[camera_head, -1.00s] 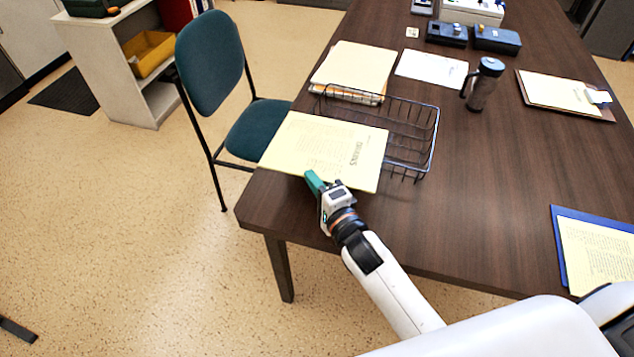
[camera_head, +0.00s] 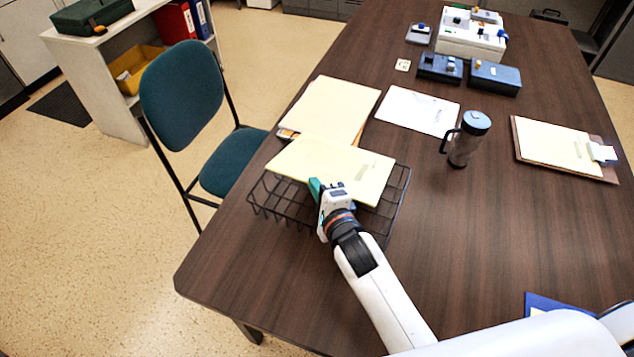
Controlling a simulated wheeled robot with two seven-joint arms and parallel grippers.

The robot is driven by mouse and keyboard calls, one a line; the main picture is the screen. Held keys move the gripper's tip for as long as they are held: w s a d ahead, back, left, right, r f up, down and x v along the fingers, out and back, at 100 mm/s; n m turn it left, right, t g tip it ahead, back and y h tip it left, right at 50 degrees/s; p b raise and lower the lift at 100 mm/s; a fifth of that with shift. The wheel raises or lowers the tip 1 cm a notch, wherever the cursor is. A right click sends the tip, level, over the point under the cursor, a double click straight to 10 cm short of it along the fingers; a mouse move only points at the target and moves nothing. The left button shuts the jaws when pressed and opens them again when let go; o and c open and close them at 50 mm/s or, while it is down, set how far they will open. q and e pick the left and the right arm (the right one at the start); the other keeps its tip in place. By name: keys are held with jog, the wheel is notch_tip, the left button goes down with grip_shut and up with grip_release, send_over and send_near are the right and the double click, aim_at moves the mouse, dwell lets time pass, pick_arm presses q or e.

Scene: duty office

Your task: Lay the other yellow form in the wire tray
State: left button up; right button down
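My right gripper (camera_head: 326,192) is shut on the near edge of a yellow form (camera_head: 345,170). The form lies roughly flat over the black wire tray (camera_head: 275,207) and covers much of its far part. I cannot tell whether the form touches the tray's wires or is held just above them. The tray's near side and its left and right ends show around the form and my gripper. My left gripper is not in view.
A paper stack (camera_head: 330,105) lies just beyond the tray. A white sheet (camera_head: 418,110), a tumbler (camera_head: 468,138) and a clipboard with a yellow form (camera_head: 558,147) lie farther right. A blue folder (camera_head: 548,303) shows at bottom right. A chair (camera_head: 185,100) stands left of the table (camera_head: 480,235).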

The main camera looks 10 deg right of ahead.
jog(key=shift+w+d+f+m+g+p, duration=0.3)
jog(key=shift+w+d+m+g+p, duration=0.1)
jog(key=shift+g+p, duration=0.1)
jog(key=shift+a+f+b, duration=0.1)
jog(key=shift+f+b, duration=1.7)
jog(key=shift+f, duration=0.7)
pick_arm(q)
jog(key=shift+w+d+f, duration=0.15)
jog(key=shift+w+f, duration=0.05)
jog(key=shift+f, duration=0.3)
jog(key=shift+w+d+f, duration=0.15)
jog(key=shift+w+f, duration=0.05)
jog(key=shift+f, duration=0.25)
pick_arm(e)
jog(key=shift+s+f, duration=0.1)
jog(key=shift+f, duration=0.05)
